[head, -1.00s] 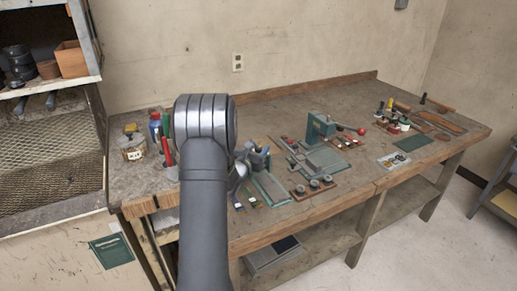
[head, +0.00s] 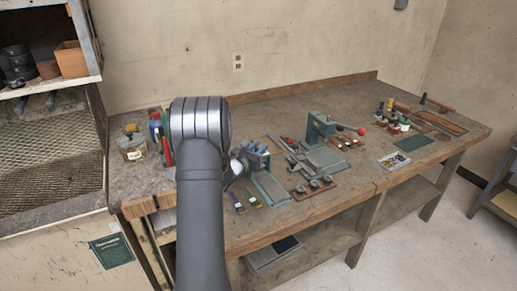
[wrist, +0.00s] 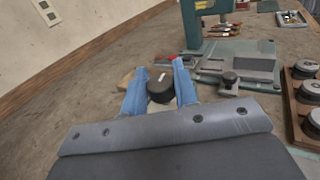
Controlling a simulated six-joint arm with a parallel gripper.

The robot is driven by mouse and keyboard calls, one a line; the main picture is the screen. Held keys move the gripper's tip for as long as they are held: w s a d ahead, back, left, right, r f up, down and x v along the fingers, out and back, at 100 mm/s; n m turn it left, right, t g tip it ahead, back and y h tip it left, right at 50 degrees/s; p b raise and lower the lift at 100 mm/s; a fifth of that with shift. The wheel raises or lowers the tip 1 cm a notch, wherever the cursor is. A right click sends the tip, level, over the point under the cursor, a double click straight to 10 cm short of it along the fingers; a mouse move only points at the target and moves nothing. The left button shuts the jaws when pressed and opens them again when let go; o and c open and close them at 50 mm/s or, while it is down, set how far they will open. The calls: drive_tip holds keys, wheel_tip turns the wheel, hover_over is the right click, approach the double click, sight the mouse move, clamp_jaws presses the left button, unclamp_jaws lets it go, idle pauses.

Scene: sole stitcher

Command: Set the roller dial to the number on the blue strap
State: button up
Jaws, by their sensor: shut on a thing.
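A dark round dial (wrist: 160,90) with a small white mark on top sits between the two blue fingers of my gripper (wrist: 158,82) in the wrist view. My gripper is shut on it, with one finger on each side. Any numbers on the dial cannot be read. In the head view my arm hides much of the area around the hand. Small strap-like pieces (head: 237,203) lie near the front edge of the bench, just right of my arm. They are too small for me to tell the blue strap or its number.
A teal press (head: 318,128) with a red-knobbed lever stands mid-bench; a teal machine also shows in the wrist view (wrist: 190,22). A wooden block with round dark knobs (head: 316,187) lies near the front edge. A jar (head: 132,147) stands at left.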

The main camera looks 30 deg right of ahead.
drive_tip(key=shift+m+g+h, duration=0.5)
drive_tip(key=shift+m+g, duration=0.3)
drive_tip(key=shift+g, duration=0.3)
drive_tip(key=o, duration=1)
drive_tip(key=shift+c, duration=0.2)
drive_tip(key=shift+a, duration=0.1)
drive_tip(key=v, duration=1.7)
drive_tip(key=shift+a, duration=0.15)
